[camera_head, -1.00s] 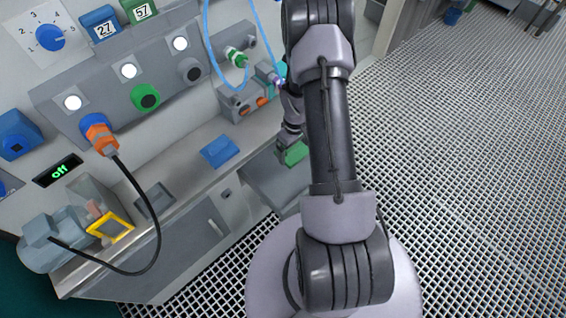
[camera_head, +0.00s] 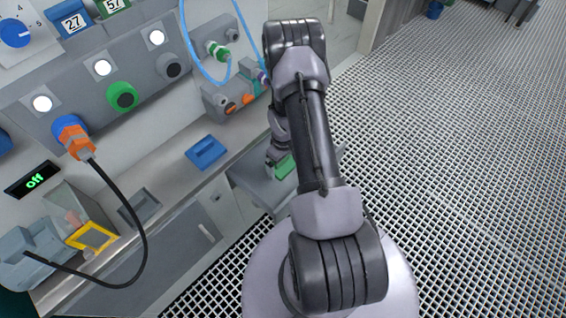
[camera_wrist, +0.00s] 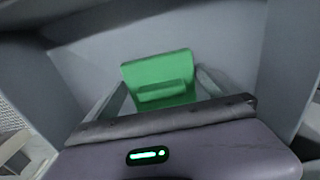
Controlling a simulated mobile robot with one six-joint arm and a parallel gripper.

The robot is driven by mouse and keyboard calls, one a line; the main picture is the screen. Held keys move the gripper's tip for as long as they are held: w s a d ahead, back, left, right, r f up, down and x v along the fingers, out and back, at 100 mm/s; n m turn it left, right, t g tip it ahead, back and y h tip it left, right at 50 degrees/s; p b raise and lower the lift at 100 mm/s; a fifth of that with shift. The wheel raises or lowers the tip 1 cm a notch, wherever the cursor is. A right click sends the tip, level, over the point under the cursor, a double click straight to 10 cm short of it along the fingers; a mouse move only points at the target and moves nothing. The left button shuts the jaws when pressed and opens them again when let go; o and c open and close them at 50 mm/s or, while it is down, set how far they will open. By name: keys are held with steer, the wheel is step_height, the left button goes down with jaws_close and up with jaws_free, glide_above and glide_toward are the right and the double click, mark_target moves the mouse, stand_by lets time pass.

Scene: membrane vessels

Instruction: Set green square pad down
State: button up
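The green square pad (camera_wrist: 158,72) has a raised bar and lies in a grey, tray-like recess in the wrist view. In the head view, the green pad (camera_head: 285,167) shows in part at the pulled-out grey drawer (camera_head: 250,182), beside my gripper (camera_head: 275,158) and partly behind my arm. In the wrist view, the fingers of my gripper (camera_wrist: 161,80) are spread wide, one on each side of the pad. They look apart from its raised bar; whether the tips touch the pad's edges is hard to tell.
A blue pad (camera_head: 206,152) lies on the grey counter left of the drawer. An orange plug (camera_head: 74,140) with a black cable sits in the panel. Blue tubes (camera_head: 190,50) hang near my arm.

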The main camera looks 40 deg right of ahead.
steer(key=w+a+r+m+t+p, duration=0.1)
steer(key=a+r+p, duration=0.15)
steer(key=r, duration=0.95)
steer(key=w+a+r+t+p, duration=0.1)
steer(key=a+r, duration=0.3)
steer(key=r, duration=0.7)
steer(key=w+a+r+m+p, duration=0.1)
steer(key=a+r, duration=0.2)
steer(key=r, duration=0.9)
steer(key=s+a+r+m+t+y, duration=0.2)
steer(key=s+a+r+m+t, duration=0.1)
steer(key=s+a+r, duration=1.3)
steer(key=shift+s+a+r+t, duration=0.3)
steer(key=shift+a+r+t, duration=0.1)
steer(key=shift+a, duration=0.45)
steer(key=shift+f, duration=0.1)
